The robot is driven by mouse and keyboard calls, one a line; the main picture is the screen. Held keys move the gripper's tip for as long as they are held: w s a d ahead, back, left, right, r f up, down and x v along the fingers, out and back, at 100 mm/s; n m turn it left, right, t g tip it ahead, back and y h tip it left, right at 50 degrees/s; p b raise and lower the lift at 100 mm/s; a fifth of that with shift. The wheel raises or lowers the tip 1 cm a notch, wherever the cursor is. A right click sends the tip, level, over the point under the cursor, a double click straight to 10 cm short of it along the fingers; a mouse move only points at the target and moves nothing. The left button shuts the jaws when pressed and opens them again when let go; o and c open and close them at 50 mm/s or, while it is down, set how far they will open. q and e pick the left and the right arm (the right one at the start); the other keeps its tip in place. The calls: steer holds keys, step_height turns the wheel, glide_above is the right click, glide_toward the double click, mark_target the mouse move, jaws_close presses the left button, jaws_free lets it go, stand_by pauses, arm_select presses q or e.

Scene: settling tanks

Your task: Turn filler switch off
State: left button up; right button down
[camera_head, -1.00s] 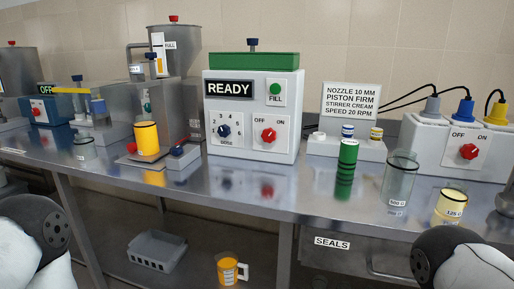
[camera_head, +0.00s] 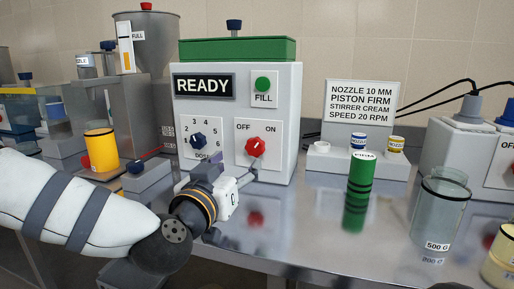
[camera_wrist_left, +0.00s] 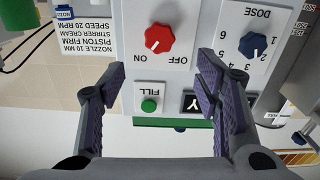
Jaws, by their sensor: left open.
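The filler (camera_head: 236,110) is a white box with a green top and a READY display. Its red OFF/ON switch (camera_head: 256,147) sits low on the front face, its pale mark tilted toward ON. The switch also shows upside down in the left wrist view (camera_wrist_left: 159,38), its mark again toward ON. My left gripper (camera_head: 228,173) is open and empty in front of the filler, just below the switch and apart from it. In the left wrist view its fingers (camera_wrist_left: 148,85) are spread wide, with the switch beyond them. My right gripper is out of view.
A blue DOSE knob (camera_head: 198,140) is left of the switch, and a green FILL button (camera_head: 263,84) is above. A green cylinder (camera_head: 361,180) and a glass beaker (camera_head: 437,215) stand to the right. A yellow cup (camera_head: 101,150) is at the left.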

mark_target(254, 148)
arm_select(q)
steer(key=b+x, duration=0.1)
steer(key=x, duration=0.9)
steer(key=shift+w+f, duration=0.15)
steer(key=shift+c, duration=0.4)
steer(key=c, duration=1.1)
